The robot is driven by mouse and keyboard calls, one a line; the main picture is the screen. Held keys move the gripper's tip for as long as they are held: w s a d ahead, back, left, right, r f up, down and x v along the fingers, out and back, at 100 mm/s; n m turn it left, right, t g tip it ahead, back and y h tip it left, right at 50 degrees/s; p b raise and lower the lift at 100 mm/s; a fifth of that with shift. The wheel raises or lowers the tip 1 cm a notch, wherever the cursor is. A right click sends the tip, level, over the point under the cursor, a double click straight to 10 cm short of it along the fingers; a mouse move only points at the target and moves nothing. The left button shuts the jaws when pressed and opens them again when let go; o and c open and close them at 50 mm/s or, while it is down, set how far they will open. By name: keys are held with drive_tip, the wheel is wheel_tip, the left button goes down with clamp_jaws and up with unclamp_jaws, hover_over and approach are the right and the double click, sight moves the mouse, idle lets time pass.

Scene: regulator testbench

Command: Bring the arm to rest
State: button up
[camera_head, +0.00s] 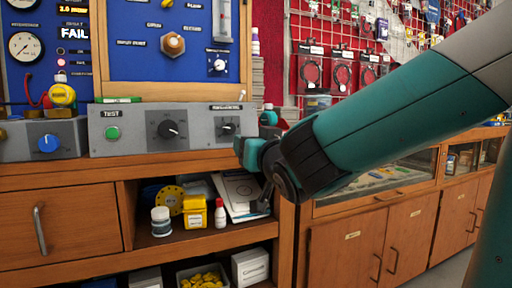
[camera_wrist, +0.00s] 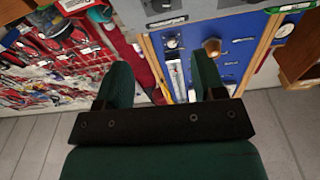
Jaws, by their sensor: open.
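My arm reaches in from the upper right in the head view, its teal link ending at a dark joint in front of the bench. My gripper (camera_wrist: 162,78) shows in the wrist view with its two green fingers spread apart and nothing between them. In the head view the arm's end sits just right of the grey test console (camera_head: 185,143), and the fingers cannot be made out clearly there. Beyond the fingers, the wrist view shows the blue panel (camera_wrist: 228,58), upside down.
The wooden bench (camera_head: 70,178) has an open shelf with a white jar (camera_head: 161,221), a yellow container (camera_head: 195,212) and a red-capped bottle (camera_head: 220,212), close to the arm's end. A glass-fronted cabinet (camera_head: 375,185) stands behind the arm. A red pegboard (camera_head: 330,35) holds packaged parts.

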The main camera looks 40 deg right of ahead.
drive_tip(key=shift+s, duration=0.25)
drive_tip(key=shift+f, duration=0.1)
idle(0.3)
drive_tip(key=s+a+f+n+g+y, duration=0.25)
drive_tip(key=a+f+g+y, duration=0.4)
drive_tip(key=a+f, duration=0.45)
drive_tip(key=s+a+f+n+g+y, duration=0.2)
drive_tip(key=s+a+f+n+g, duration=0.15)
drive_tip(key=s+a+g, duration=0.35)
drive_tip(key=s+a+f+n+g+y, duration=0.1)
drive_tip(key=s+a+f+n+g, duration=0.3)
drive_tip(key=s, duration=0.5)
wheel_tip(320, 180, up, 37)
drive_tip(key=n+p, duration=0.1)
drive_tip(key=p, duration=3.5)
drive_tip(key=shift+s+d+r+g+p, duration=0.2)
drive_tip(key=shift+s+d+g+p, duration=0.15)
drive_tip(key=shift+p, duration=0.05)
